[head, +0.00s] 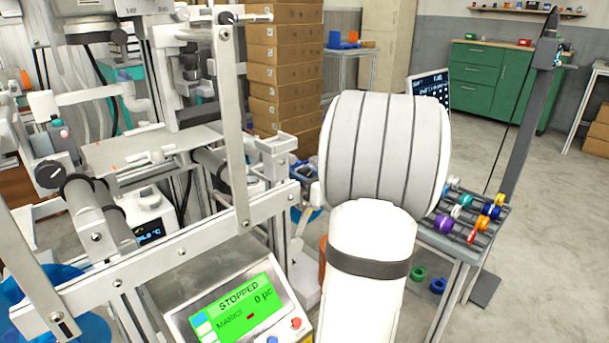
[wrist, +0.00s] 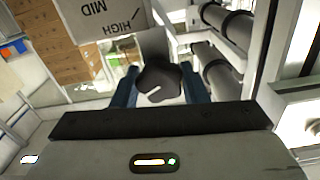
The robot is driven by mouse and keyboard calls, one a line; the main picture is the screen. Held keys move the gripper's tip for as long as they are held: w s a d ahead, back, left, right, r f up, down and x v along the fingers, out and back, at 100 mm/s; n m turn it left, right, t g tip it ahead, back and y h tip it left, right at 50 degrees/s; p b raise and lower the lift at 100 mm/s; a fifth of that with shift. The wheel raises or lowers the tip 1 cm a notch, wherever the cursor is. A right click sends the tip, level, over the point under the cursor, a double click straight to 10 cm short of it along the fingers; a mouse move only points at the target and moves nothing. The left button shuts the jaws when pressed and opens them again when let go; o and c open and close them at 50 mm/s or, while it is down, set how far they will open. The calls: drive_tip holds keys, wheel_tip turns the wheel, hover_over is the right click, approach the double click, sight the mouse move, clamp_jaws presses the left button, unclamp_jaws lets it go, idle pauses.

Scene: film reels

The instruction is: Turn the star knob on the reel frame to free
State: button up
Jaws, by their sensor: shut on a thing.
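Above the knob, a grey label plate (wrist: 100,18) reads MID and HIGH upside down; no word FREE is readable. The reel frame (head: 180,250) fills the left of the head view as light metal bars and posts. In the head view my own white arm stands in front, and neither my gripper nor the gripped knob can be made out.
A control panel (head: 243,305) shows STOPPED and 0 pc on green, low in front of the frame. Dark rollers (wrist: 225,65) lie right of the knob. A rack with small coloured spools (head: 443,223) stands right of my arm. Stacked cartons (head: 285,70) stand behind; floor at right is open.

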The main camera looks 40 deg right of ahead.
drive_tip(key=shift+n+b, duration=0.6)
drive_tip(key=shift+n, duration=0.9)
drive_tip(key=o, duration=1)
drive_tip(key=shift+s+d+p, duration=0.15)
drive_tip(key=shift+s+p, duration=0.5)
drive_tip(key=shift+s, duration=1.3)
drive_tip(key=shift+s+d+p, duration=0.1)
drive_tip(key=shift+s+p, duration=0.55)
drive_tip(key=shift+s, duration=1.3)
